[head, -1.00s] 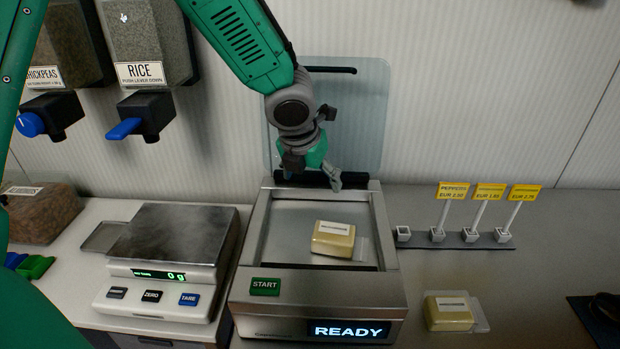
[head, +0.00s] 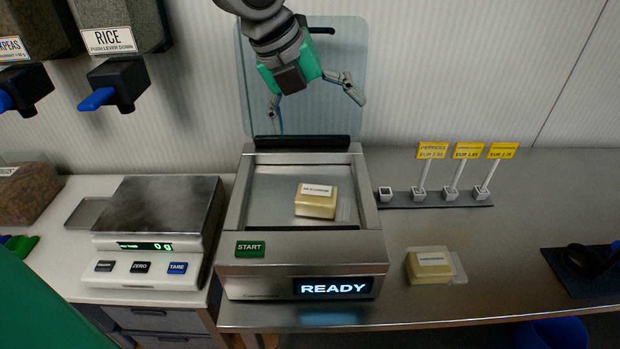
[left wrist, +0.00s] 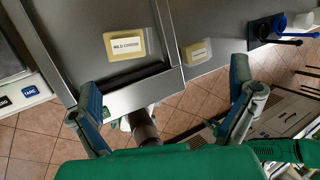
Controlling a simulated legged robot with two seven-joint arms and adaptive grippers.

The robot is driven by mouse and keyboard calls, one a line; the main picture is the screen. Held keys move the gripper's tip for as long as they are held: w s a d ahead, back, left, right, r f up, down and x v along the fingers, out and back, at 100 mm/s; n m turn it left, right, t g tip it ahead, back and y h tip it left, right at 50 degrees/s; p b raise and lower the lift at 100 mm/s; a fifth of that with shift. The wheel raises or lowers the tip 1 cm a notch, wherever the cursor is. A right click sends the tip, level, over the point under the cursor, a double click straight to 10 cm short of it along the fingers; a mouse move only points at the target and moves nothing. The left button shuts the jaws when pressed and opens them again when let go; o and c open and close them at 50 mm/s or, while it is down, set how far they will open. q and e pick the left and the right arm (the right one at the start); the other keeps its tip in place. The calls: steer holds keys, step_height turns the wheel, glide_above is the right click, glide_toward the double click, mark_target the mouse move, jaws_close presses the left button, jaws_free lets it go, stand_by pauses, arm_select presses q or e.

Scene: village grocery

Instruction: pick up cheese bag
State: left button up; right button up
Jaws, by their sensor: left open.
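A pale yellow cheese bag (head: 316,201) with a white label lies in the chamber of the steel sealing machine (head: 262,272), whose clear lid (head: 350,90) stands open. A second yellow cheese bag (head: 430,266) lies on the steel counter to the machine's right. Both bags also show in the left wrist view, one in the chamber (left wrist: 126,44) and one beside the machine (left wrist: 198,51). My left gripper (head: 315,108) is open and empty in front of the raised lid, above and behind the chamber. Its spread fingers show in the left wrist view (left wrist: 165,112). My right gripper is not seen.
A scale (head: 155,235) reading 0 g stands left of the machine. Price tags (head: 465,152) on a rail stand at the right. A rice dispenser (head: 115,35) hangs on the wall. The counter around the right-hand bag is mostly clear.

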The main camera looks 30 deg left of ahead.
arm_select(q)
steer(key=w+d+r+n+t+h, duration=0.2)
steer(key=w+d+n+h, duration=0.1)
steer(key=d+n, duration=0.55)
steer(key=n+g+y, duration=0.2)
steer(key=n+y, duration=0.6)
steer(key=n, duration=1.8)
glide_toward(316, 190)
steer(key=shift+g+h, duration=0.3)
steer(key=b+x, duration=0.2)
steer(key=x, duration=0.1)
steer(key=b+x, duration=0.1)
steer(key=shift+w+a+f, duration=0.2)
steer(key=shift+w+a, duration=0.1)
steer(key=shift+w, duration=0.2)
steer(key=shift+w+d+f+b, duration=0.1)
steer(key=shift+d+f+b, duration=0.05)
steer(key=shift+f+b, duration=0.2)
steer(key=b+x, duration=0.2)
steer(key=x, duration=0.2)
steer(key=shift+f, duration=0.25)
steer(key=shift+w+f, duration=0.1)
steer(key=shift+f, duration=0.1)
steer(key=shift+a, duration=0.3)
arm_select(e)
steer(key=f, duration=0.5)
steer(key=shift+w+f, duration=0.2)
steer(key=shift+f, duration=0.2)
